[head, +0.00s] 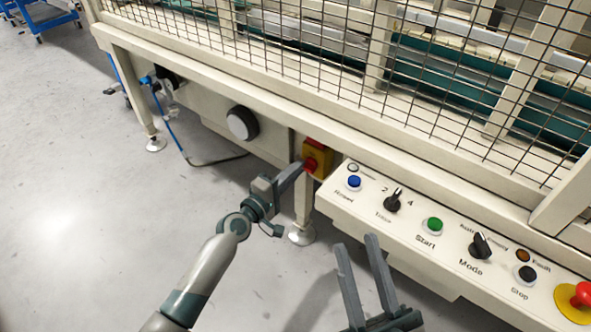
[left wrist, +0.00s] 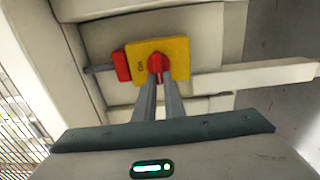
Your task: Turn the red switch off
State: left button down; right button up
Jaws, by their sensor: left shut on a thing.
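The red switch (head: 311,164) is a red rotary knob on a yellow plate (head: 322,154), mounted on the machine frame left of the control panel. In the left wrist view, the red switch (left wrist: 157,64) sits on the yellow plate (left wrist: 180,58), with a printed "ON" mark at its lower left. My left gripper (head: 302,168) reaches the switch; in the left wrist view its fingers (left wrist: 158,80) are closed in on the knob and hide part of it. My right gripper (head: 357,245) is open and empty, below the control panel.
The cream control panel (head: 450,235) at right carries several buttons and knobs, with a red emergency button (head: 581,295) at its right end. A wire-mesh guard (head: 300,50) rises above. A round grey knob (head: 242,123) is left of the switch. The floor (head: 90,200) at left is clear.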

pick_arm(q)
jog(key=shift+f, duration=0.1)
pick_arm(e)
jog(key=shift+s, duration=0.1)
pick_arm(q)
jog(key=c, duration=1.8)
grip_release()
jog(key=shift+c, duration=0.2)
jog(key=shift+s+a, duration=0.1)
jog(key=shift+a, duration=0.05)
